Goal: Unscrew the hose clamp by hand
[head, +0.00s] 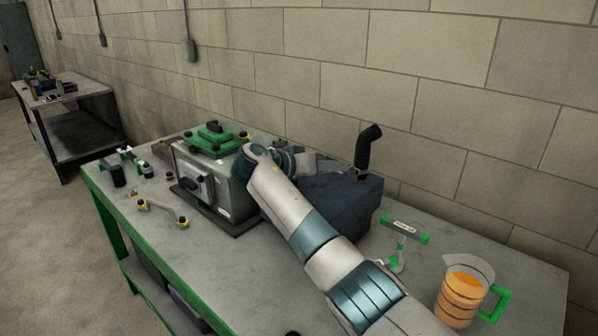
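A black elbow hose (367,150) stands upright out of a dark block (345,200) on the workbench. I cannot make out the hose clamp; a small light band shows at the hose's foot. My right arm comes in from the bottom right, crosses in front of the block and bends back at the wrist. My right gripper (318,165) is behind the forearm, above the dark block and a little left of the hose. Its fingers are too small and partly hidden, so I cannot tell if they are open. My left gripper is not in view.
A grey metal housing (222,187) with a green top part (214,137) stands left of my arm. A measuring jug (464,290) of orange liquid and a green-handled T-shaped tool (403,233) are at the right. Small parts lie at the bench's left end.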

